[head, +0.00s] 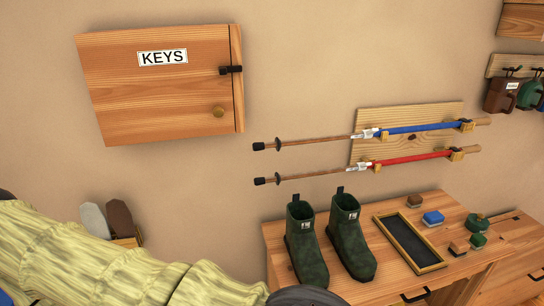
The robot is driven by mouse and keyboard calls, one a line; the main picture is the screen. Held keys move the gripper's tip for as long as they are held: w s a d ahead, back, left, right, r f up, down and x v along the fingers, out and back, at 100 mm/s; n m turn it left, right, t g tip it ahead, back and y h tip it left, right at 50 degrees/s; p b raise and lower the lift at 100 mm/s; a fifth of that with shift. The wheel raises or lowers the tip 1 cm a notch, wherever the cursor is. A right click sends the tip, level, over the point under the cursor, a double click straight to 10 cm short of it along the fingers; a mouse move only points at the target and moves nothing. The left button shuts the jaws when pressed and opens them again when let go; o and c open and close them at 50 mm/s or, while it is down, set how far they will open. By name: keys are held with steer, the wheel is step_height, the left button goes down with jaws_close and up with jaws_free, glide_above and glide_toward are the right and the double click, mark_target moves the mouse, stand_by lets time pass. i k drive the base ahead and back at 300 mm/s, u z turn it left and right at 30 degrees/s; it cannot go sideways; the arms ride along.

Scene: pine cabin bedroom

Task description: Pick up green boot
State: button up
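Two dark green boots stand upright side by side on the left part of a wooden desk. The left green boot (305,245) is near the desk's left edge. The right green boot (350,238) stands beside it, near a black tray. Each has a white label and a dark pull loop at the top. My arm, in a pale yellow ribbed sleeve, crosses the lower left of the head view. A dark rounded part at its end shows at the bottom edge, below the left boot. My gripper's fingers are not in view.
The desk (385,291) also holds the black tray (409,243), a blue-topped block (433,218) and several small items at right. Two poles, blue (420,128) and red (415,158), hang on the wall above the boots. A KEYS cabinet (160,90) hangs upper left.

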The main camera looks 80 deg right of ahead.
mark_target(309, 267)
steer(key=u, duration=1.25)
steer(key=i, duration=0.65)
steer(key=z, duration=4.35)
steer(key=i, duration=0.5)
steer(key=z, duration=2.25)
steer(key=k, duration=0.15)
steer(key=u, duration=0.05)
